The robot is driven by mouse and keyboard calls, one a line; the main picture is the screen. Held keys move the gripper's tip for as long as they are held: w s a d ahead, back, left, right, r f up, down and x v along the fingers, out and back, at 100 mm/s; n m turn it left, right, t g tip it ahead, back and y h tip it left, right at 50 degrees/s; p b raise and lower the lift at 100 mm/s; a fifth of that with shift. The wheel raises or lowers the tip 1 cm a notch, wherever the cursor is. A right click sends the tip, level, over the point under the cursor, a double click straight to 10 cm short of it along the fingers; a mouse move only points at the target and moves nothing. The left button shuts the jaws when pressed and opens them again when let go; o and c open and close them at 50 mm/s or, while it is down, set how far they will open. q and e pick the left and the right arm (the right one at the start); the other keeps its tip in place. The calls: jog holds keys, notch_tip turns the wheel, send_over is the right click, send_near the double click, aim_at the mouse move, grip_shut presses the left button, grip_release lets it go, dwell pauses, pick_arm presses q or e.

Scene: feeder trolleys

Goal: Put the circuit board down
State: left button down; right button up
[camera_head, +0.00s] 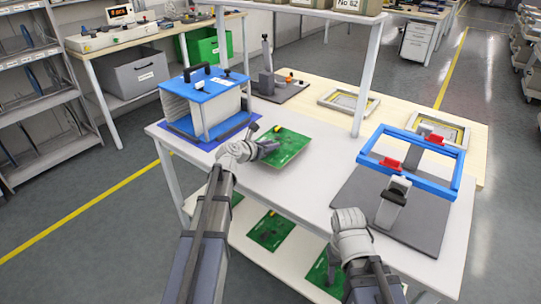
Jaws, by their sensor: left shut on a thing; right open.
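A green circuit board (287,147) is at the middle of the white table, near its left part. My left gripper (268,146) is shut on the left edge of the board. The board looks roughly level; I cannot tell whether it touches the tabletop. My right gripper (333,264) is open and empty, low in front of the table's front edge. Below it, partly hidden by it, lies another green board (318,272) on the lower shelf.
A blue-topped box with a black handle (206,84) stands left of the board. A blue frame with red clamps (455,172) stands on a grey base at the right. More green boards (271,229) lie on the lower shelf. The tabletop (320,178) between is clear.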

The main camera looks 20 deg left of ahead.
pick_arm(q)
notch_tip(320, 180, down, 4)
jog(key=b, duration=0.2)
jog(key=shift+r+b, duration=0.25)
jog(key=shift+b, duration=0.1)
jog(key=shift+r, duration=0.15)
jog(key=c, duration=1.2)
grip_release()
jog(key=o, duration=0.5)
